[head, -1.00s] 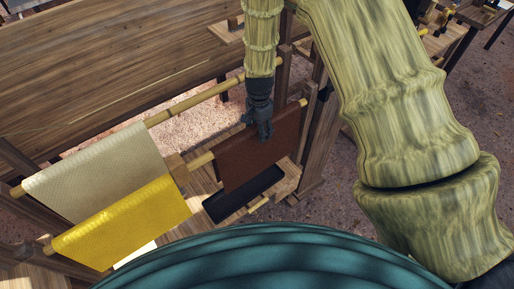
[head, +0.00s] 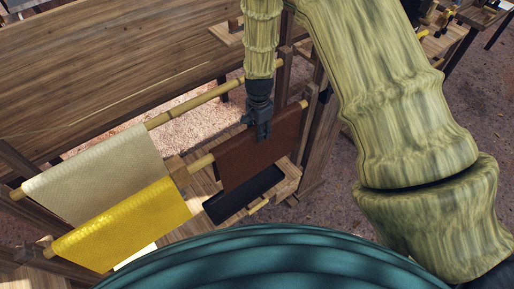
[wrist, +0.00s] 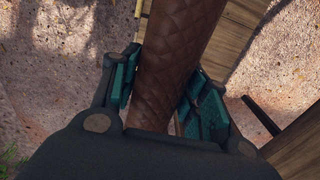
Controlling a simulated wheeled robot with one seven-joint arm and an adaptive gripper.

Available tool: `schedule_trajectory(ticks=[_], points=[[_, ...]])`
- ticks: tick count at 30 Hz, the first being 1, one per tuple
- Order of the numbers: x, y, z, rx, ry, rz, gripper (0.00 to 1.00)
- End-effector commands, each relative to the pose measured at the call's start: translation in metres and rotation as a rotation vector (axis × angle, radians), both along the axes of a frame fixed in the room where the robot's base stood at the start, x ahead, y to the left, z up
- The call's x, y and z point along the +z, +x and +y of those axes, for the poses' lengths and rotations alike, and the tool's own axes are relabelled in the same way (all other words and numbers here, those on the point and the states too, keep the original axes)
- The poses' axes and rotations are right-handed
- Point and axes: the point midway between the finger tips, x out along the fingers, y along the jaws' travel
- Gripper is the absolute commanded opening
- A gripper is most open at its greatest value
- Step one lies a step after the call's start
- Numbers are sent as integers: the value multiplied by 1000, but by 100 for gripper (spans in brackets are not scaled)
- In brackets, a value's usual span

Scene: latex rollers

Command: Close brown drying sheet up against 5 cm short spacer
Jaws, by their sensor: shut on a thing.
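The brown sheet (head: 245,160) hangs over the front bamboo rod (head: 201,163), towards its right end. It also shows quilted in the wrist view (wrist: 170,65), running up between the finger pads. My gripper (head: 262,133) is over the sheet's upper edge, shut on it. In the wrist view my gripper (wrist: 160,100) has a teal pad on each side of the sheet. A small wooden block (head: 177,168) sits on the rod left of the brown sheet and may be the short spacer; its length cannot be told. A short stretch of bare rod lies between block and sheet.
A yellow sheet (head: 125,222) hangs left of the block. A cream sheet (head: 95,175) hangs on the rear rod (head: 195,102). A dark trough (head: 243,195) lies below the brown sheet. A wooden post (head: 318,140) stands right of it.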

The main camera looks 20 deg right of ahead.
Motion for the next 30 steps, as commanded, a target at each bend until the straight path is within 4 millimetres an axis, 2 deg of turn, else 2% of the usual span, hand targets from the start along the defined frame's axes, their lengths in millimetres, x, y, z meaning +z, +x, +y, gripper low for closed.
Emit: schedule_trajectory(ticks=[30], points=[[0,-5,15,1,0,-1,16]])
